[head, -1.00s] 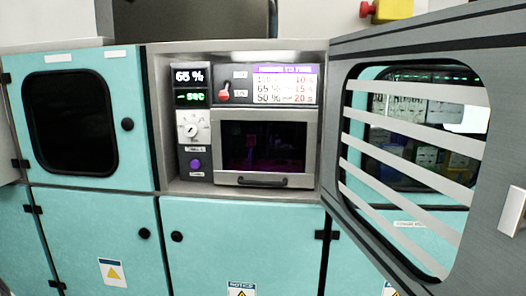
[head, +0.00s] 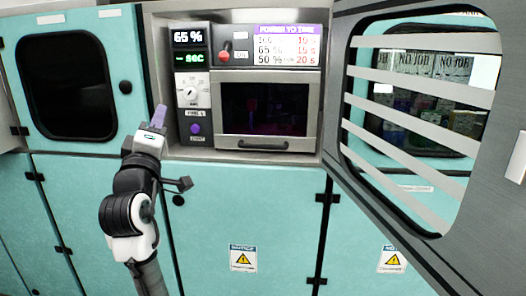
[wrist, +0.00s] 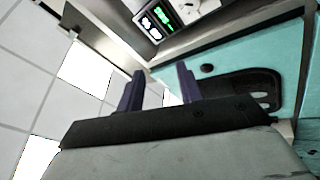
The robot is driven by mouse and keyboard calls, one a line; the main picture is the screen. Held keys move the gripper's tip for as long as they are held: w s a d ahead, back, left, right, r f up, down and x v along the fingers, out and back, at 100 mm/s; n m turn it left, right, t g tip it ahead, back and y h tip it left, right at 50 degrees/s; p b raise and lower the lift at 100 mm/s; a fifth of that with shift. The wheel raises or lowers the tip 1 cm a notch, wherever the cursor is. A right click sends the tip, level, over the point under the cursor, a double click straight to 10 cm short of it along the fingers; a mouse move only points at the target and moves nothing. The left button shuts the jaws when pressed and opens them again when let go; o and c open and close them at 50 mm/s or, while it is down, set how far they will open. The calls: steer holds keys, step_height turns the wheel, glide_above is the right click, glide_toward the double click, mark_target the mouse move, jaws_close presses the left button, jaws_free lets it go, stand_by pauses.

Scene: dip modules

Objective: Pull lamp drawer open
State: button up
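The lamp drawer (head: 263,108) has a dark window in a grey metal frame and a black bar handle (head: 262,145) along its bottom edge. It appears shut in the recess in the head view. My gripper (head: 157,116) is left of the drawer and the knob column, apart from the handle. In the wrist view its two purple fingers (wrist: 160,90) stand apart with nothing between them. The drawer and handle do not show clearly in the wrist view.
A control column with displays, a dial (head: 192,93) and a purple button (head: 195,128) stands left of the drawer. A slatted grey door (head: 340,140) stands open at the right. Teal cabinets (head: 270,205) lie below and left. Space before the drawer looks clear.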

steer(key=w+d+f+m+g+h, duration=0.1)
steer(key=w+d+f+g+h, duration=0.5)
steer(key=w+d, duration=0.25)
steer(key=g+h, duration=0.3)
glide_toward(265, 147)
steer(key=shift+t+h, duration=0.3)
steer(key=p+x, duration=0.1)
steer(key=x, duration=0.2)
steer(key=p+x, duration=0.1)
steer(key=x, duration=0.2)
steer(key=p+x, duration=0.1)
steer(key=x, duration=0.2)
steer(key=shift+w+a+f, duration=0.1)
steer(key=shift+w+f, duration=0.05)
steer(key=shift+f, duration=0.2)
jaws_close()
